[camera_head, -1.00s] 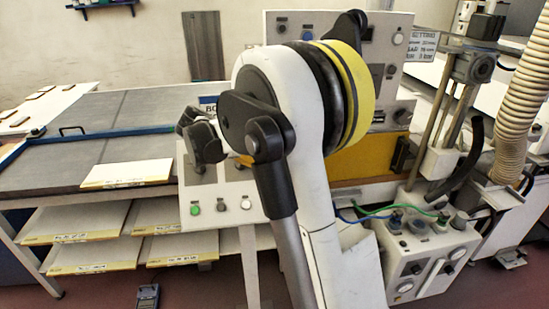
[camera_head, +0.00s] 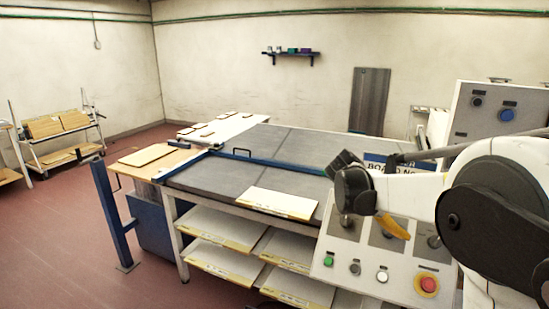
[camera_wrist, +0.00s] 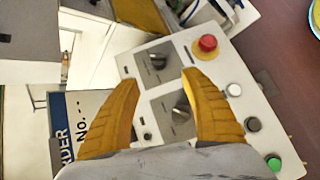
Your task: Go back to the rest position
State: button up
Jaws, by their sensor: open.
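My gripper (camera_wrist: 160,105) is open and empty in the wrist view, its two yellow ribbed fingers apart. Between and beyond the fingers is a control panel (camera_wrist: 217,110) with black knobs, a red button (camera_wrist: 207,45) and a green button. In the head view my gripper (camera_head: 392,228) is at the right, in front of the same control panel (camera_head: 365,255). One yellow finger shows there; the other is hidden. I cannot tell whether it touches the panel.
A grey-topped table (camera_head: 225,176) holds a white board (camera_head: 278,203), with more boards on shelves below. A blue post (camera_head: 112,212) stands at its left. A trolley (camera_head: 62,146) with boxes is at far left. The red floor (camera_head: 60,235) between is clear.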

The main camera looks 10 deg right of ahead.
jog(key=s+a+f+m+t+y+b, duration=0.1)
jog(key=s+a+f+m+t+y, duration=0.1)
jog(key=s+a, duration=0.5)
jog(key=s+a+f+m+t+y+b, duration=0.1)
jog(key=s+a+f+m+t+y, duration=0.1)
jog(key=s+a, duration=0.5)
jog(key=s+a+f+m+t+y, duration=0.1)
jog(key=s+a+f+t+y, duration=0.2)
jog(key=s+a+y, duration=0.3)
jog(key=s+a, duration=0.1)
jog(key=a, duration=0.3)
jog(key=shift+m+t+b, duration=0.4)
